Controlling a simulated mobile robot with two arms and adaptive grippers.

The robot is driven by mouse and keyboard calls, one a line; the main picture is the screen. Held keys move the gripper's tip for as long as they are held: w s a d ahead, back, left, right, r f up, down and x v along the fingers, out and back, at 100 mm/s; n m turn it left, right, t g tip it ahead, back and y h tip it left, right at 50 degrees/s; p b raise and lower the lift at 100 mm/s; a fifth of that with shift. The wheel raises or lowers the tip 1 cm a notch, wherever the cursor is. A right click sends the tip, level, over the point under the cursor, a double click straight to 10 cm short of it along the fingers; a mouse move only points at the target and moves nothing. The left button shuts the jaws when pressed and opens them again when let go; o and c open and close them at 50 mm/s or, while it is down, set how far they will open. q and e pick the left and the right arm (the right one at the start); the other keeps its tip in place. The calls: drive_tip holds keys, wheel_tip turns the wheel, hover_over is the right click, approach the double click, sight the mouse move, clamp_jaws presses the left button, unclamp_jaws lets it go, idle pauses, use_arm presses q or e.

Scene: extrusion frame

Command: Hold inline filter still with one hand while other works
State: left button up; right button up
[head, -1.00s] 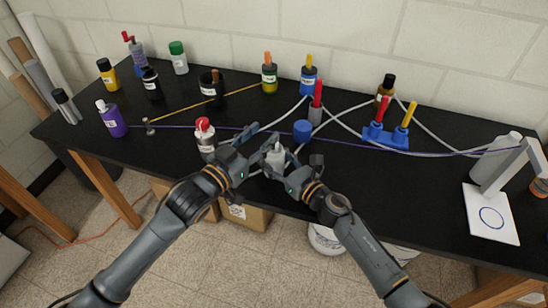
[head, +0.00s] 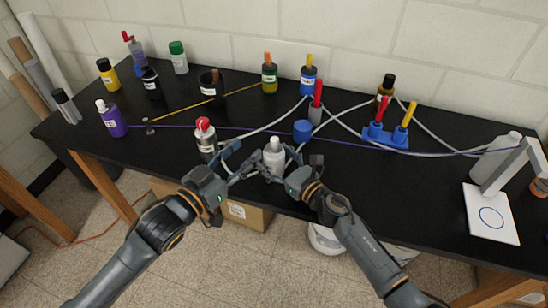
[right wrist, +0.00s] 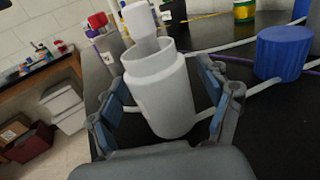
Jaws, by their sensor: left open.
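The inline filter appears to be the white bottle-shaped body (head: 274,158) near the front edge of the black bench. In the right wrist view its wide, open-rimmed cylinder (right wrist: 162,98) has a narrower pale grey piece standing in its mouth, with a white top.
A blue ribbed cap (head: 302,130) stands behind the filter. A red-capped bottle (head: 206,140) stands close to the left gripper. White tubes and a purple cord (head: 350,142) cross the bench. A blue stand (head: 385,135) is to the right, with clear bench before it.

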drive_tip(key=v, duration=1.2)
